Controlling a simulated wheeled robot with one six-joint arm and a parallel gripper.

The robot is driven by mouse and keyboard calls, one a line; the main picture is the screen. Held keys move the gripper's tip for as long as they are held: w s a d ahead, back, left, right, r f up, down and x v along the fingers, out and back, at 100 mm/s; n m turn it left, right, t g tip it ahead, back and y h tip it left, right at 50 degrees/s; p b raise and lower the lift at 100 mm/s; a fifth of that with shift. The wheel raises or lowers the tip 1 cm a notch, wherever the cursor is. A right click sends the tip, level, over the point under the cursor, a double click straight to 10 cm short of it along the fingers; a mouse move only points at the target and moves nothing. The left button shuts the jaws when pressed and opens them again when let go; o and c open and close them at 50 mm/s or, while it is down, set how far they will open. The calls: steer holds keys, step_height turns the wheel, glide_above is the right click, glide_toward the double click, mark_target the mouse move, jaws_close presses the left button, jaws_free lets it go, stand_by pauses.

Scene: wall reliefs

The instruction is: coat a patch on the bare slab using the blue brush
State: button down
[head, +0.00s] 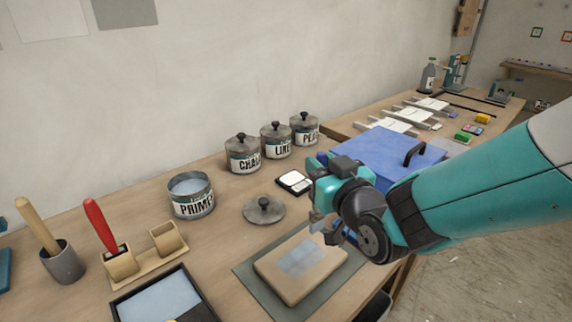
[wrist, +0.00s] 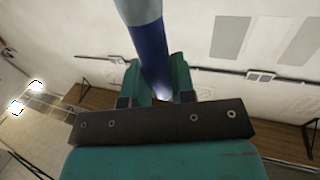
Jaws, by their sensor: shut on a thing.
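The tan slab (head: 285,283) lies on a dark grey mat (head: 252,277) on the bench in the head view. A pale grey-blue patch (head: 297,259) shows on its top. My gripper (head: 326,226) is over the slab's far right part. In the wrist view my gripper (wrist: 158,88) is shut on the blue brush (wrist: 152,52), whose blue handle has a pale end. In the head view the brush is mostly hidden by my gripper and arm; I cannot tell whether its bristles touch the slab.
The open primer can (head: 191,202) stands left of its loose lid (head: 264,209). A red brush (head: 101,222) stands in a wooden holder (head: 143,268) with an empty cup. A paint tray (head: 160,300) lies in front. Lidded cans (head: 243,155) and a blue box (head: 385,152) stand behind.

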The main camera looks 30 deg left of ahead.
mark_target(321, 154)
steer(key=shift+s+r+p, duration=0.1)
steer(key=shift+r+p, duration=0.75)
steer(key=shift+r, duration=1.5)
